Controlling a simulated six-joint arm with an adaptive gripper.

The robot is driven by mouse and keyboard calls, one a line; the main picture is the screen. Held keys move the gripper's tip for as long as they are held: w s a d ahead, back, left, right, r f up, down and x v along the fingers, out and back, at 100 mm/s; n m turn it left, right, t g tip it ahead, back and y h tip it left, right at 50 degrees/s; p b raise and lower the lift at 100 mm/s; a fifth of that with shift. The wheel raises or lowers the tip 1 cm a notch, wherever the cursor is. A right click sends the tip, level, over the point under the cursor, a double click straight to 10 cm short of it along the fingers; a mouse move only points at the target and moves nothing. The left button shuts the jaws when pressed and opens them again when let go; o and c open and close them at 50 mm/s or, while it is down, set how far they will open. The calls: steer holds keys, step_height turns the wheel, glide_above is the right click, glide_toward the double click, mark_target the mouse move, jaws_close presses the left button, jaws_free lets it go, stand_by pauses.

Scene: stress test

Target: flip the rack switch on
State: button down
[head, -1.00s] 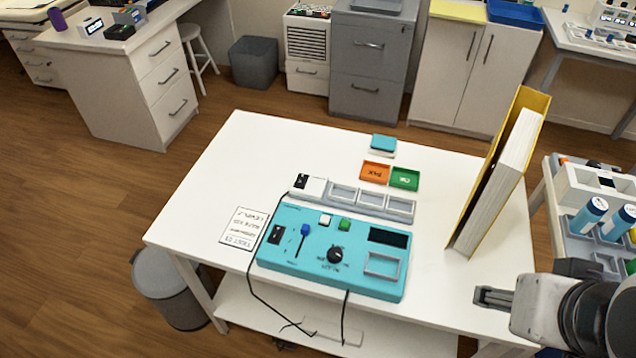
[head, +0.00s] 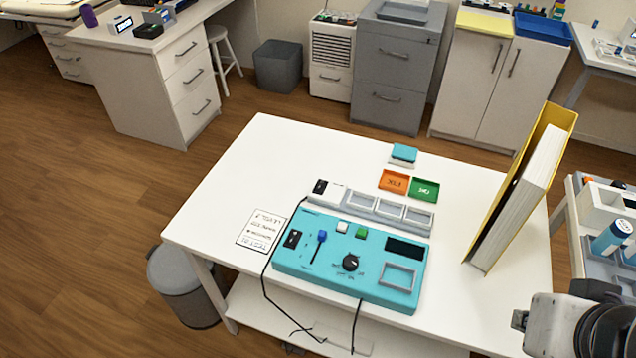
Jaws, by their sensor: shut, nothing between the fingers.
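A grey rack (head: 385,223) with several empty square bays lies on the white table, behind a teal control box. A small black switch (head: 320,187) sits at the rack's left end, next to a white block. Whether it is on or off is too small to tell. The teal control box (head: 330,265) has its own black rocker switch (head: 292,238), a blue-capped slider, a white and a green button, and a black knob. My gripper (head: 520,319) is at the lower right, shut and empty, well apart from the rack; its fingers show only in part.
A yellow binder (head: 525,185) stands upright on the table's right side, between my gripper and the back. Orange (head: 394,181) and green (head: 425,188) trays lie behind the rack. A paper card (head: 262,229) lies left of the box. Black cables hang over the front edge.

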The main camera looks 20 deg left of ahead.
steer(key=w+a+f+n, duration=0.2)
steer(key=w+a+f, duration=0.4)
steer(key=a, duration=0.5)
steer(key=w+a+f+n+h, duration=0.1)
steer(key=w+a+f, duration=0.3)
steer(key=w+a, duration=0.6)
steer(key=w+a+f+n, duration=0.2)
steer(key=w+a+f, duration=0.3)
steer(key=a, duration=0.8)
steer(key=w+a+r+m+t+y, duration=0.1)
steer(key=w+a+r+m, duration=0.2)
steer(key=w+a+m, duration=0.2)
steer(key=shift+w+a+t, duration=0.4)
steer(key=shift+w+a, duration=0.35)
steer(key=shift+a, duration=0.3)
